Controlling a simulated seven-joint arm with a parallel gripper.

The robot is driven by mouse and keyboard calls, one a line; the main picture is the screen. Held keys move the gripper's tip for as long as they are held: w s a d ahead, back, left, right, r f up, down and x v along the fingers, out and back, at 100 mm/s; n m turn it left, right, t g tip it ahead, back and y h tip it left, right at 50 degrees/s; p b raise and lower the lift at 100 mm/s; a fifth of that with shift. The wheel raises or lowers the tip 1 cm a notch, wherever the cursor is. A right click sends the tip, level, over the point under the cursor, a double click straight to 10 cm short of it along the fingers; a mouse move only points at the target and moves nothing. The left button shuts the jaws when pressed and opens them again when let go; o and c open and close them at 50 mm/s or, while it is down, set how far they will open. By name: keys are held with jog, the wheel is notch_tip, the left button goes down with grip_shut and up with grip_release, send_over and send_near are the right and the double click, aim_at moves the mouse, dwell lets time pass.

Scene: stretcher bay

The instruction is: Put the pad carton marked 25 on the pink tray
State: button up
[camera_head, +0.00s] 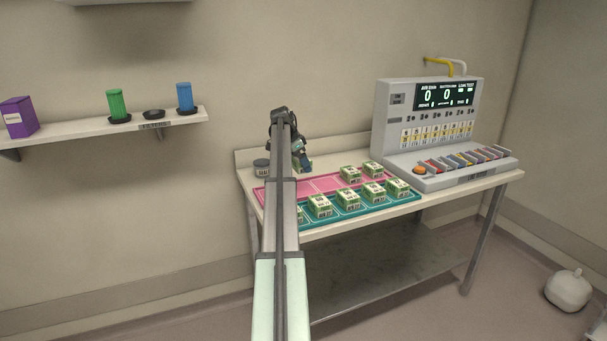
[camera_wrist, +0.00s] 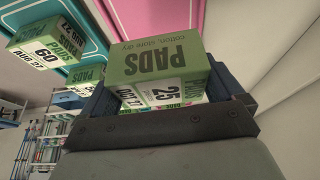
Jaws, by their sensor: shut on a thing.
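The green and white pad carton marked 25 (camera_wrist: 158,72) is between the jaws of my gripper (camera_wrist: 168,88) in the wrist view, with PADS on its green side. My gripper (camera_head: 303,160) is shut on it and hangs over the back left part of the table in the head view, where my arm hides much of that area. The pink tray (camera_head: 323,183) lies at the back of the table, its left part partly behind my arm. The pink tray also shows at the top of the wrist view (camera_wrist: 185,14), beyond the held carton. I cannot tell any contact between carton and tray.
Two cartons (camera_head: 349,174) stand toward the pink tray's right end. A teal tray (camera_head: 412,197) in front holds several cartons, one marked 60 (camera_wrist: 48,47). A grey round thing (camera_head: 261,167) is left of my gripper. A console (camera_head: 432,130) fills the table's right side.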

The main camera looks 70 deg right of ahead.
jog(key=r, duration=0.1)
send_over(329, 184)
jog(key=w, duration=0.2)
jog(key=shift+s+a+f, duration=0.1)
jog(key=shift+s+f, duration=0.05)
jog(key=shift+f, duration=1.5)
jog(key=shift+s+a+f, duration=0.1)
jog(key=shift+s+f, duration=0.05)
jog(key=shift+f, duration=1.45)
jog(key=shift+s+a+f, duration=0.1)
jog(key=shift+s+f, duration=0.05)
jog(key=shift+f, duration=1.5)
jog(key=shift+f, duration=0.1)
jog(key=o, duration=0.9)
jog(key=v, duration=1.2)
